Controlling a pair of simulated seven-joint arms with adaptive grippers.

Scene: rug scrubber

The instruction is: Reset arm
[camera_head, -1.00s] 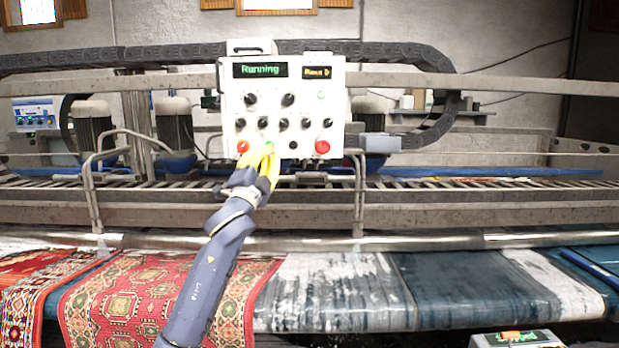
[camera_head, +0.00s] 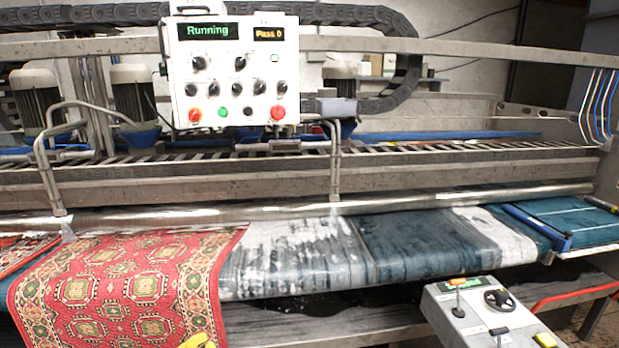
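The tip of my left gripper (camera_head: 197,341), yellow, just shows at the bottom edge, in front of the red patterned rug. The rest of that arm is out of view, and I cannot tell if its fingers are open or shut. A small yellow piece (camera_head: 603,341) at the bottom right edge looks like the tip of my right gripper, mostly cut off. The white control panel (camera_head: 228,70) hangs at upper left, clear of both grippers. Its displays read "Running" and "Pass 0", and it has black knobs, a red knob at each lower side and a green button.
A red patterned rug (camera_head: 125,285) and wet blue and white rugs (camera_head: 420,245) hang over the machine's front. A grey control box (camera_head: 480,312) with a lever, a black knob and a joystick stands at lower right. Metal rails (camera_head: 335,165) cross behind.

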